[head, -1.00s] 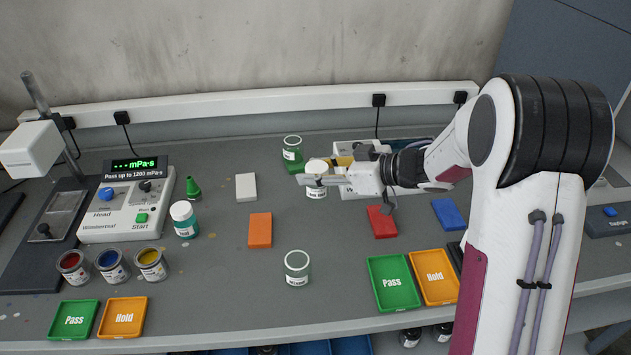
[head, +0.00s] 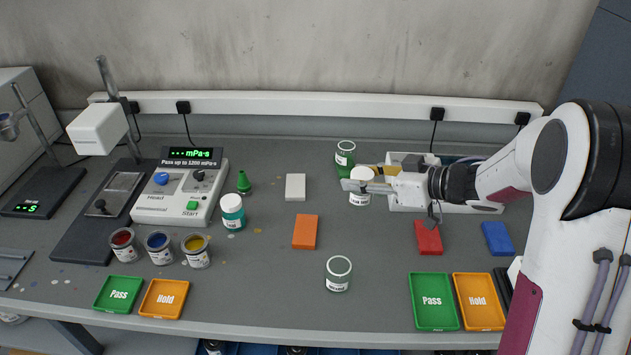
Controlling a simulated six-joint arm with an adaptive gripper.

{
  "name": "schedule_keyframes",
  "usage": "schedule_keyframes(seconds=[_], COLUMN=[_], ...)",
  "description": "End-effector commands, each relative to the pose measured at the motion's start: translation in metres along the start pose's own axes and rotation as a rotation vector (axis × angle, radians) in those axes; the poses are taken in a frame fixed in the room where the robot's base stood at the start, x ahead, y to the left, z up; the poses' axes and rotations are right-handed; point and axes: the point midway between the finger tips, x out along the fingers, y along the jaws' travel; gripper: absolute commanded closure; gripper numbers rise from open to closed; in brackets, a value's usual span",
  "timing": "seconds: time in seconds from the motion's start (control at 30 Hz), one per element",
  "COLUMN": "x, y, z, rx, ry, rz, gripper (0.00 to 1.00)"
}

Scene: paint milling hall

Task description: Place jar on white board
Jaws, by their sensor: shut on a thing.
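My gripper (head: 350,187) is shut on a jar with a cream-white lid and a white label (head: 360,199), at the right of the bench's middle. Whether that jar touches the bench or is slightly above it, I cannot tell. The white board (head: 295,187), a small flat block, lies bare on the bench to the left of my gripper. Other jars stand on the bench: one with green contents (head: 345,159) just behind the held jar, an empty-looking clear one (head: 338,274) nearer the front, and a teal one with a white lid (head: 232,213) at the left.
An orange board (head: 305,232), a red board (head: 428,238) and a blue board (head: 497,239) lie on the bench. A viscosity meter (head: 180,196) and paint tins (head: 196,251) stand left. Green and orange trays line the front. A grey-white bin (head: 402,205) is behind my gripper.

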Motion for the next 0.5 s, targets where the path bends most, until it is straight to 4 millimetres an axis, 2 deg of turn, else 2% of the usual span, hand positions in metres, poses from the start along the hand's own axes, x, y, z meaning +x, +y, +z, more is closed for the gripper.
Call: schedule_keyframes(seconds=[0.27, 0.5], x=[0.045, 0.101], y=[-0.032, -0.042], z=[-0.014, -0.038], rx=[-0.035, -0.04], ry=[0.001, 0.002], rz=[-0.082, -0.096], gripper=[0.87, 0.87])
